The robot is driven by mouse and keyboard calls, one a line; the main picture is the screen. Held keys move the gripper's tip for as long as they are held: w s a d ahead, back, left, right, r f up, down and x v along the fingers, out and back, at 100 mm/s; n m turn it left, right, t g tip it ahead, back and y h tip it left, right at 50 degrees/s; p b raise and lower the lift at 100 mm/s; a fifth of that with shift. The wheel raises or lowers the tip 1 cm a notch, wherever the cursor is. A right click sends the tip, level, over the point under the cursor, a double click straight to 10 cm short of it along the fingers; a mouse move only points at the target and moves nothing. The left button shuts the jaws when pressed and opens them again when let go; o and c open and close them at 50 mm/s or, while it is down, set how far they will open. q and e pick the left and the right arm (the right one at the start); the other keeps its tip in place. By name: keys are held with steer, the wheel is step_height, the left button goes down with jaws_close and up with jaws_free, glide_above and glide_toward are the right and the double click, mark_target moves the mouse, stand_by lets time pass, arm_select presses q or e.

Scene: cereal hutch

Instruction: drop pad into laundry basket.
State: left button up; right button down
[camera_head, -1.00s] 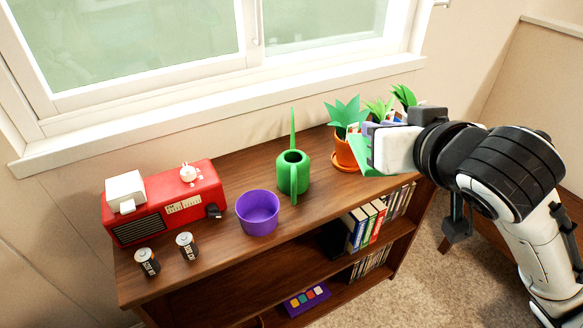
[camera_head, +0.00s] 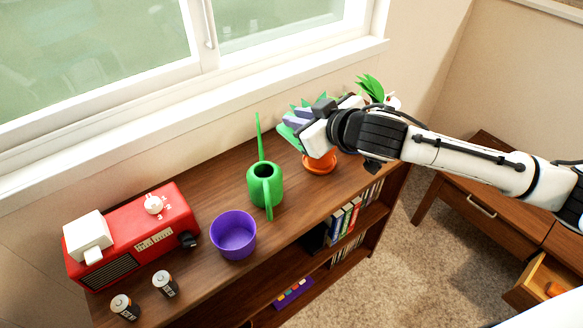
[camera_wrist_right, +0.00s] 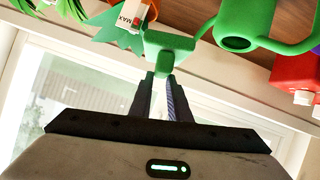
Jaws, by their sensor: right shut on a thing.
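My right gripper (camera_head: 295,122) is shut on a green flat piece, seemingly the pad (camera_wrist_right: 168,44). It holds the pad above the hutch top (camera_head: 215,170), between the green watering can (camera_head: 265,187) and the potted plant (camera_head: 320,163). In the right wrist view the pad sits between the fingertips (camera_wrist_right: 161,82), with the watering can (camera_wrist_right: 236,36) close on its right. In the head view the pad is mostly hidden by the gripper. A purple open tub (camera_head: 233,233) stands near the hutch's front edge; no other basket shows. My left gripper is out of view.
A red radio (camera_head: 135,232) and two batteries (camera_head: 165,284) stand at the left. A window sill (camera_head: 180,140) runs behind the hutch. At the right, a wooden desk (camera_head: 480,200) has an open drawer (camera_head: 540,282).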

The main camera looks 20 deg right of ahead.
step_height(320, 180, down, 13)
steer(key=shift+f+b, duration=0.2)
steer(key=shift+b, duration=0.3)
steer(key=c, duration=1.6)
jaws_free()
steer(key=shift+c, duration=0.2)
